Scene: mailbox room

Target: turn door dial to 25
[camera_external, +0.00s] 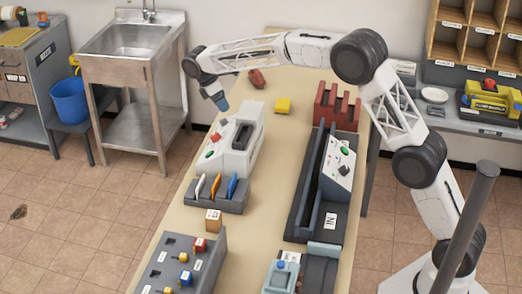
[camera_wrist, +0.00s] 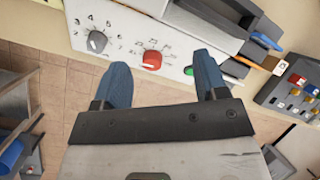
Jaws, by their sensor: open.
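A white machine (camera_external: 250,125) with a sloped control panel stands on the bench, left of its middle. In the wrist view the panel has a dark grey dial (camera_wrist: 96,41) ringed with single-digit numbers. It also has a red dial (camera_wrist: 152,60) with a scale too small to read, and a green button (camera_wrist: 189,71). I cannot tell which dial is the door dial. My gripper (camera_external: 219,101) is above the panel, apart from it. In the wrist view my gripper (camera_wrist: 160,60) is open and empty, with blue fingertips on either side of the red dial in the picture.
A rack (camera_external: 233,202) with several coloured cards stands in front of the machine, with a small wooden block (camera_external: 213,221) beside it. A long dark machine (camera_external: 303,200) stands to the right. A yellow block (camera_external: 283,105) and a red object (camera_external: 256,78) lie behind. Bare bench lies between the machines.

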